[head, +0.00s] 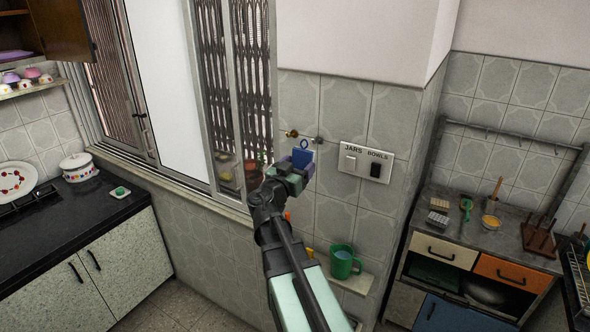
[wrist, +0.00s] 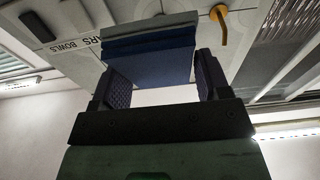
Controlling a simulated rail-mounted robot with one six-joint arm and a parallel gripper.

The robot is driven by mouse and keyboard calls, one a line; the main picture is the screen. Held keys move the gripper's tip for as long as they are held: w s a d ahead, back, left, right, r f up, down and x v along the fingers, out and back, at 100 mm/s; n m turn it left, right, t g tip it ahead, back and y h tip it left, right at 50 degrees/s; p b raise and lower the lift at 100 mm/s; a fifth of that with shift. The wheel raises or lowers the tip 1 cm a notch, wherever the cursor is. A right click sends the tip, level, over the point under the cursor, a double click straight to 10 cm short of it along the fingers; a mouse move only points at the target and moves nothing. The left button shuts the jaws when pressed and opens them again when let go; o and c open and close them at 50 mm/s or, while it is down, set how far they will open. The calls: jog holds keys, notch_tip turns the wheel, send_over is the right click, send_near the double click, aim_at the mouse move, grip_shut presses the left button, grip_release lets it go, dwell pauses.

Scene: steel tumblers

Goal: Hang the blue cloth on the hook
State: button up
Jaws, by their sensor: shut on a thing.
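The blue cloth (head: 303,158) is folded, with a small blue loop (head: 304,143) standing up from its top. My gripper (head: 296,172) is shut on it and holds it close to the tiled wall. In the wrist view the cloth (wrist: 150,62) sits between the two dark fingers. A brass hook (head: 291,133) is on the wall just above and left of the loop; it also shows in the wrist view (wrist: 220,24). A grey metal fitting (head: 317,140) is to the right of the loop. I cannot tell whether the loop touches either one.
A switch plate (head: 364,162) labelled JARS and BOWLS is right of the cloth. A green mug (head: 343,262) stands on a low ledge below. A window frame (head: 240,100) is at the left. A worktop with utensils (head: 480,225) is at the right.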

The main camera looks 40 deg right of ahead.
jog(key=shift+f+b+x, duration=0.1)
jog(key=shift+f+x, duration=0.1)
jog(key=shift+x, duration=0.65)
jog(key=shift+f+b+x, duration=0.1)
jog(key=shift+f+x, duration=0.1)
jog(key=shift+x, duration=0.6)
jog(key=shift+f+b+x, duration=0.1)
jog(key=shift+f+x, duration=0.1)
jog(key=shift+x, duration=0.65)
jog(key=shift+c, duration=0.4)
jog(key=shift+w+d+f+b, duration=0.15)
jog(key=shift+d+f+b, duration=0.25)
jog(key=shift+f+b, duration=0.1)
jog(key=shift+w+d+f+b, duration=0.2)
jog(key=shift+d+f+b, duration=0.25)
jog(key=shift+d+f, duration=0.1)
jog(key=shift+d, duration=0.05)
jog(key=o, duration=1)
jog(key=shift+r+v, duration=0.2)
jog(key=shift+v, duration=1.3)
jog(key=shift+r+v, duration=0.15)
jog(key=shift+v, duration=1.35)
jog(key=shift+r+v, duration=0.2)
jog(key=shift+v, duration=1.35)
